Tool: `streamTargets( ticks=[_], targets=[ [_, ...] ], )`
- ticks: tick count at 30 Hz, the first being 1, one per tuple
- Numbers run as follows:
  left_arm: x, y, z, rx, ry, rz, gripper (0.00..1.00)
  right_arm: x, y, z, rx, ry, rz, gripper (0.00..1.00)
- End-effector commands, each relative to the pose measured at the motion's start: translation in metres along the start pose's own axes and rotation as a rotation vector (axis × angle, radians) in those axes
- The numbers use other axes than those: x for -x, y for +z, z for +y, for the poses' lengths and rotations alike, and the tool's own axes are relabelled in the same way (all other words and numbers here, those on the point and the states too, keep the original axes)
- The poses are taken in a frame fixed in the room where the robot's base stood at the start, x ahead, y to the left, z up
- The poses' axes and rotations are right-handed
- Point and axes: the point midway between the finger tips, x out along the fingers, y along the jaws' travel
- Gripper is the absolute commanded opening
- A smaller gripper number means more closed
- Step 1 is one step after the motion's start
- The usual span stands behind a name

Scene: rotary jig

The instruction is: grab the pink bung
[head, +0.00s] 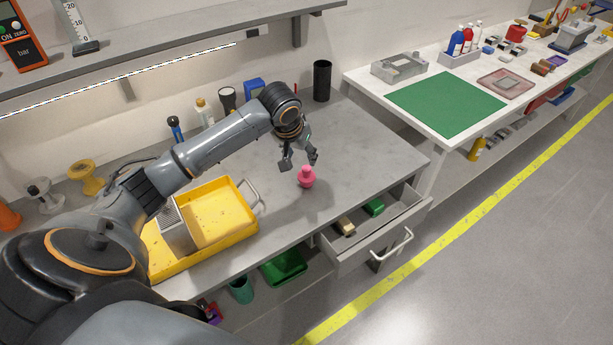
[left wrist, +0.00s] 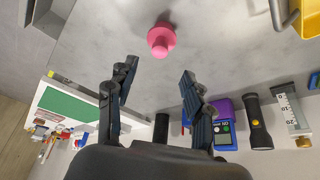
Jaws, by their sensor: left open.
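The pink bung (head: 306,177) stands on the grey bench top (head: 345,150), near the front edge above the open drawer. It also shows in the left wrist view (left wrist: 161,40), beyond the fingertips and roughly midway between them. My left gripper (head: 300,161) is open and empty. In the head view it hangs just behind the bung, with its fingers pointing down. The left wrist view shows both fingers (left wrist: 157,72) spread apart, with clear space between them and the bung. My right gripper is not in view.
A yellow tray (head: 235,218) with a metal handle lies left of the bung. An open drawer (head: 375,228) juts out below. A black cylinder (head: 322,80), a torch and bottles stand along the wall. The bench around the bung is clear.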

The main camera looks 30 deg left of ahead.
Motion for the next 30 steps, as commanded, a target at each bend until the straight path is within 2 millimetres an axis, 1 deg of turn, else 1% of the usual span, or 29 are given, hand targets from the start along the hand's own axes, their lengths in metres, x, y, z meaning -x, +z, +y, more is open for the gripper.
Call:
streamTargets(
  ticks=[1,3,6,11,14,18,21,25,30],
  targets=[
    [-0.010,0.000,0.001,0.001,0.001,-0.004,0.52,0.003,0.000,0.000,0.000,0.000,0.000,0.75],
    [-0.023,0.000,0.000,0.000,0.000,-0.002,0.52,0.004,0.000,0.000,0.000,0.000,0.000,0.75],
    [-0.037,0.000,0.001,0.000,0.001,-0.001,0.52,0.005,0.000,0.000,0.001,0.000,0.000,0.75],
    [-0.047,-0.001,0.000,-0.003,0.000,0.002,0.52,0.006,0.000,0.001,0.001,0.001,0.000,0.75],
    [-0.055,-0.002,0.001,-0.002,0.000,-0.001,0.52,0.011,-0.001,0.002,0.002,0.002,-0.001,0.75],
    [-0.074,-0.004,0.000,-0.002,0.000,-0.002,0.52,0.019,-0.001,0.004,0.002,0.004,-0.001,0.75],
    [-0.088,-0.004,0.000,-0.001,0.000,0.000,0.52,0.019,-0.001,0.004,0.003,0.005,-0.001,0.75],
    [-0.097,-0.004,0.000,-0.004,0.000,0.002,0.52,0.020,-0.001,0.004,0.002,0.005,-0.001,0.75],
    [-0.099,-0.004,0.000,-0.005,0.000,0.002,0.52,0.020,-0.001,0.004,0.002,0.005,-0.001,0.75]
  ],
)
